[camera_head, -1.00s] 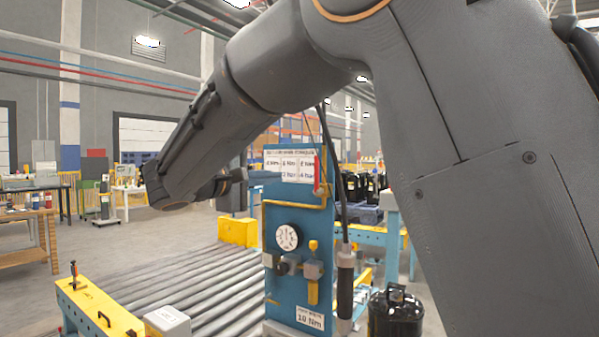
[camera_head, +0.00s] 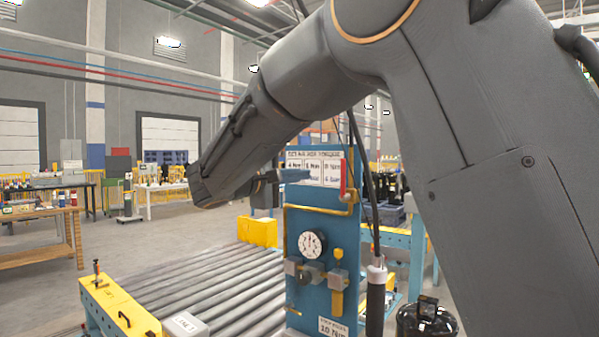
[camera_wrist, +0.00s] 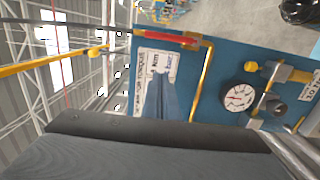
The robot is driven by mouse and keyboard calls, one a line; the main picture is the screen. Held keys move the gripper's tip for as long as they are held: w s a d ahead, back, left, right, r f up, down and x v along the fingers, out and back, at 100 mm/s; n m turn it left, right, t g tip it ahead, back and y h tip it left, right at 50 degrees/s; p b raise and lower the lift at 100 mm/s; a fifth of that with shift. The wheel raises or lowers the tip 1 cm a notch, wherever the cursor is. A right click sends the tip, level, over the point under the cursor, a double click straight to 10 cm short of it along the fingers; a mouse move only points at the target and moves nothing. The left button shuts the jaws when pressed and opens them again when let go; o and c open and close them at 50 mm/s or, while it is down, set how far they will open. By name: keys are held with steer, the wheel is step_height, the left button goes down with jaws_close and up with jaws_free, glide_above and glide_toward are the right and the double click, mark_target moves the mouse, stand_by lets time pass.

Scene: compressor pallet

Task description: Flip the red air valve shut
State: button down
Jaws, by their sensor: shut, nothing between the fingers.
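The red valve handle (camera_head: 343,178) stands upright at the upper right of the blue panel (camera_head: 325,260), above a yellow pipe fitting. It also shows in the wrist view (camera_wrist: 165,38), running along the panel's top picture edge and joined to a yellow pipe at its right. My gripper (camera_head: 306,176) is shut and empty, in front of the white label sheet, to the left of the red handle and apart from it. In the wrist view its blue-grey fingers (camera_wrist: 161,78) are together over the label, below the handle in the picture.
A gauge (camera_head: 312,243) and a small yellow-handled valve (camera_head: 338,254) sit lower on the panel. The yellow pipe (camera_head: 310,209) crosses it below the label. A roller conveyor (camera_head: 210,290) lies to the left. A black cable hangs beside the panel's right edge.

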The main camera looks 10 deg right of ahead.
steer(key=w+d+p, duration=0.2)
steer(key=d+p, duration=0.2)
steer(key=d, duration=0.4)
stand_by(0.4)
steer(key=shift+f+b, duration=0.1)
steer(key=shift+b, duration=0.2)
